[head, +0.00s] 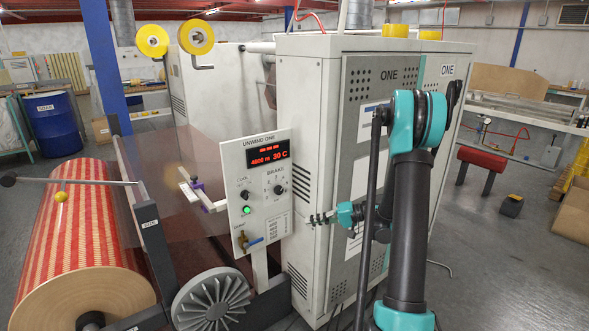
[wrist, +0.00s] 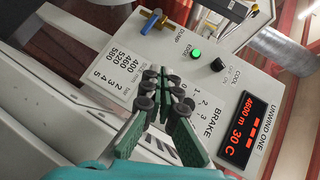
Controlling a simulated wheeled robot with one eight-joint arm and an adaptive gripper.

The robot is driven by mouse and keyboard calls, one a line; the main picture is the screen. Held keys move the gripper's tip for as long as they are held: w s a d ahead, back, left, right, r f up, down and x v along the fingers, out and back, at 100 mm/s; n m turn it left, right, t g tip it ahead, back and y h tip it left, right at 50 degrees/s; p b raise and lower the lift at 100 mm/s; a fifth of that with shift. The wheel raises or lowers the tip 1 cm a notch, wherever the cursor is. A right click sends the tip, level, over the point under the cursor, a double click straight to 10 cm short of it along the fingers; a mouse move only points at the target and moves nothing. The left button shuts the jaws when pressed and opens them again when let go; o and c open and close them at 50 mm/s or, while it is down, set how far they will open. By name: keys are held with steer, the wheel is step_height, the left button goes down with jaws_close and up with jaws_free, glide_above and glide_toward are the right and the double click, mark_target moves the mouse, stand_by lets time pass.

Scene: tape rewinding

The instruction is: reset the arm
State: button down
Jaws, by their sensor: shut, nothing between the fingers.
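My gripper (head: 318,217) is at the right edge of the white UNWIND ONE control panel (head: 268,222), in front of the machine cabinet. In the wrist view, my gripper (wrist: 164,92) points toward the panel and covers part of the brake area. The panel carries a red display (head: 268,153) reading 4600 m and 30 C, a brake knob (head: 278,189), a lit green button (head: 246,210) and a blue-handled brass valve (head: 248,241). The green button (wrist: 196,53) and the display (wrist: 249,131) also show in the wrist view.
A large grey cabinet (head: 312,75) stands right behind my arm. A red-patterned roll (head: 75,235) and a grey finned wheel (head: 212,301) lie to the left and below.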

steer(key=s+r+h, duration=0.1)
steer(key=s+h, duration=0.6)
steer(key=s, duration=0.6)
steer(key=s+d+f+h, duration=0.1)
steer(key=s+d+h, duration=0.2)
steer(key=s, duration=0.4)
steer(key=s+d+f+t+h, duration=0.1)
steer(key=s+d+h, duration=0.2)
steer(key=s+d, duration=0.3)
steer(key=shift+s+h, duration=0.4)
steer(key=shift+s, duration=0.15)
